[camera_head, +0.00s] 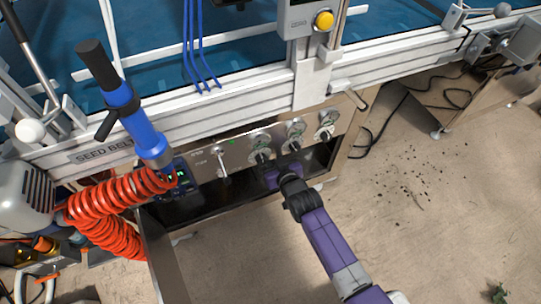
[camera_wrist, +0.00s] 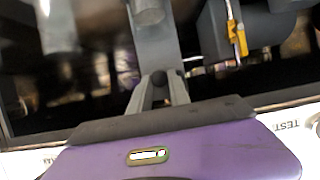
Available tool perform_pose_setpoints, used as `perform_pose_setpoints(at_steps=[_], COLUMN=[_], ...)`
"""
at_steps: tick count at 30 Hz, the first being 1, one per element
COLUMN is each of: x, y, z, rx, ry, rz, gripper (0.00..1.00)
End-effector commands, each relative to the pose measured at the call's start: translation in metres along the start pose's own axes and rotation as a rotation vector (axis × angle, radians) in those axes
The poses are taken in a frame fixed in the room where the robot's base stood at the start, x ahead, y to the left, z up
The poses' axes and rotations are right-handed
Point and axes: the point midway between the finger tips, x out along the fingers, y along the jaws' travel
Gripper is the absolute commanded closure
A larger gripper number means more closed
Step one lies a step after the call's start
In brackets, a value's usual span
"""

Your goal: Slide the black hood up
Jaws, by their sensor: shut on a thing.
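My gripper (camera_head: 278,174) reaches into the dark opening below the control panel (camera_head: 238,152) in the head view. Its fingertips are hard to make out there. In the wrist view my gripper (camera_wrist: 157,82) has its fingers close together, shut on a dark grey upright piece (camera_wrist: 155,52). I cannot tell for sure whether this piece is the black hood. A dark grey block (camera_wrist: 228,30) with a yellow strip stands to its right, apart from the fingers. The inside of the opening is dark and blurred.
Several knobs (camera_head: 295,132) sit on the panel just above my gripper. A blue tool (camera_head: 140,120) with a red coiled hose (camera_head: 105,200) hangs at the left. An open panel door (camera_head: 163,255) stands left of my arm. The floor at the right is mostly clear.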

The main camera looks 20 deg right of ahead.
Motion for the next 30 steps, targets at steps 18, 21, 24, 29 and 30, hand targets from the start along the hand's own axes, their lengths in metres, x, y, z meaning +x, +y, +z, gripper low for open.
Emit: perform_pose_setpoints(at_steps=[18,21,24,29,30], x=[-0.008,-0.022,-0.04,-0.063,-0.068], y=[0.0,0.0,0.0,0.0,0.0], z=[-0.004,-0.004,-0.004,-0.004,-0.004], rx=[0.0,0.0,0.0,0.0,0.0], ry=[0.006,0.005,0.005,0.006,0.007], rz=[0.0,0.0,0.0,0.0,0.0], gripper=[0.57,0.57,0.57,0.57,0.57])
